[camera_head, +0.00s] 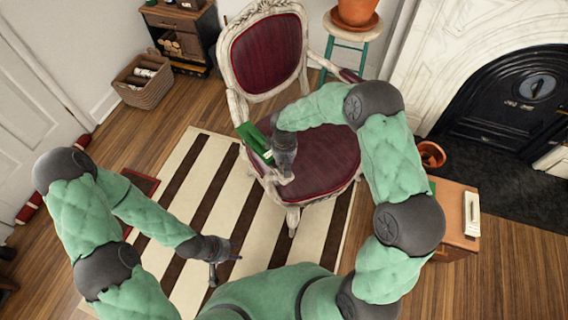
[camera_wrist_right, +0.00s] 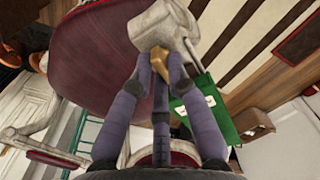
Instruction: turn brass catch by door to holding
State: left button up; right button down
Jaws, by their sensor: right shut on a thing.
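My right gripper (camera_head: 284,170) is over the front of the chair seat. In the right wrist view its fingers are shut on a small brass-coloured piece (camera_wrist_right: 159,62). A pale grey-white object (camera_wrist_right: 165,27) is right at the brass piece, and a bit of it shows below the gripper in the head view. I cannot tell whether this brass piece is the catch. A white panelled door (camera_head: 35,110) stands at the far left, and I can make out no catch on it. My left gripper (camera_head: 226,268) is open and empty above the striped rug.
The carved chair with red upholstery (camera_head: 265,52) stands on the striped rug (camera_head: 190,165). A green object (camera_head: 254,139) is beside my right gripper. A wicker basket (camera_head: 143,93) is at the back left, a plant stool (camera_head: 347,45) behind the chair, a black fireplace (camera_head: 500,100) at right.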

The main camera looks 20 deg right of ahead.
jog(key=c, duration=1.2)
grip_release()
notch_tip(320, 180, up, 12)
